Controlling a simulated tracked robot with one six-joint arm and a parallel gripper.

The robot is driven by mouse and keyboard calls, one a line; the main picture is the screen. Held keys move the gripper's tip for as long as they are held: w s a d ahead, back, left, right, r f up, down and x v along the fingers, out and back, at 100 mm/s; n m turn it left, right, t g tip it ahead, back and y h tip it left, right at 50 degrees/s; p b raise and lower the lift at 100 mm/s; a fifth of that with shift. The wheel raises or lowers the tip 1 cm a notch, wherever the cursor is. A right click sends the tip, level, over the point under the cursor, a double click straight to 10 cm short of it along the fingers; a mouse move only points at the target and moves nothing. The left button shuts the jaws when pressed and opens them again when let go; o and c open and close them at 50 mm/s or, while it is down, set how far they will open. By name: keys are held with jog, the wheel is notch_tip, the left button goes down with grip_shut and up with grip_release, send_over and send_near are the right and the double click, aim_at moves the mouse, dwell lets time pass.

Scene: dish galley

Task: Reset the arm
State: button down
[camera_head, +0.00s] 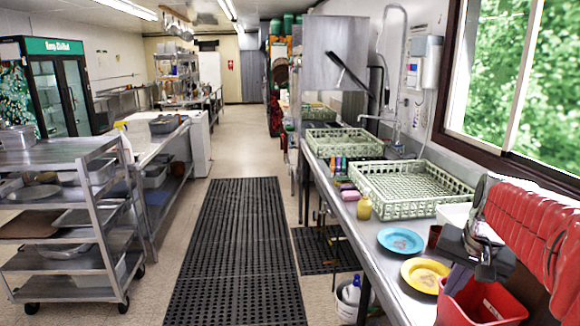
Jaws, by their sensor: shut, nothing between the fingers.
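My arm enters from the right in a red ribbed cover. My gripper (470,247), dark grey, hangs over the right end of the steel counter (378,268), just above a red tub (483,303). It is shut and I see nothing held in it. A blue plate (401,241) and a yellow plate (426,275) with brownish marks lie flat on the counter, left of my gripper. The gripper and arm hide part of the tub and the counter behind them.
A window (520,75) borders the right. A wheeled steel cart (75,215) stands left. Black matting (236,245) covers the clear aisle.

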jog(key=s+a+f+n+t, duration=0.2)
jog(key=s+a+n, duration=0.5)
jog(key=s+a, duration=0.9)
jog(key=a+f, duration=0.1)
jog(key=a, duration=0.3)
jog(key=shift+s+n+y, duration=0.2)
jog(key=shift+n+y, duration=0.1)
jog(key=shift+y, duration=0.1)
jog(key=shift+a, duration=0.1)
